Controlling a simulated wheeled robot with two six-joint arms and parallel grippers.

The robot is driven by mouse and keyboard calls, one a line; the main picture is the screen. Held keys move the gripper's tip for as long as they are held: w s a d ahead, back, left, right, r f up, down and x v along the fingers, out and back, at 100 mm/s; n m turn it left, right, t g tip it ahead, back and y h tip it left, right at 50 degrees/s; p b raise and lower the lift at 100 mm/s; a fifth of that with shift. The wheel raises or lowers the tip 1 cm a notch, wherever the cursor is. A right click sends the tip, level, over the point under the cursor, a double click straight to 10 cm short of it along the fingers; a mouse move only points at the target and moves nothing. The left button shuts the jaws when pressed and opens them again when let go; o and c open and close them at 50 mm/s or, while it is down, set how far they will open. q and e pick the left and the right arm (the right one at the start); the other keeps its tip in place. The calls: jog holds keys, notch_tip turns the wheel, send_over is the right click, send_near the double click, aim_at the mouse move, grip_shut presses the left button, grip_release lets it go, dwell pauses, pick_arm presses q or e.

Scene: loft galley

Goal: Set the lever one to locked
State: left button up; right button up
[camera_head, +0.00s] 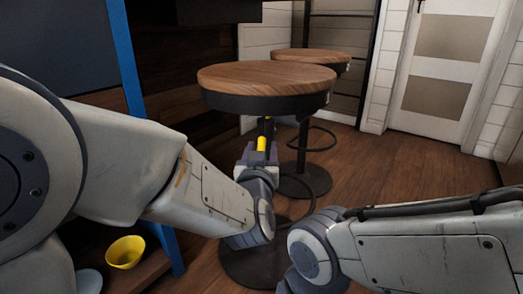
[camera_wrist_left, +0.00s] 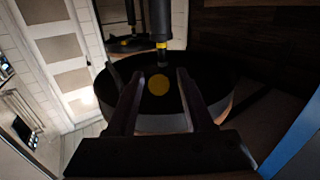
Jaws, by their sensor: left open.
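The lever is a short yellow-ended bar (camera_head: 263,143) under the seat of the near stool (camera_head: 268,78). In the left wrist view its yellow round end (camera_wrist_left: 159,85) faces the camera below the dark seat underside. My left gripper (camera_head: 258,153) reaches under the seat towards the lever. It is open; in the left wrist view its two fingers (camera_wrist_left: 157,78) stand on either side of the yellow end. I cannot tell whether they touch it. My right forearm and wrist show at the lower right, with the right fingers outside the frame.
A second stool (camera_head: 312,55) stands behind the near one. A blue post (camera_head: 127,70) rises at the left, and a yellow bowl (camera_head: 125,252) sits on a low wooden shelf beside it. A white door (camera_head: 445,75) is at the back right, with clear wooden floor before it.

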pick_arm(q)
grip_shut()
jog(key=shift+d, duration=0.1)
dwell(1.3)
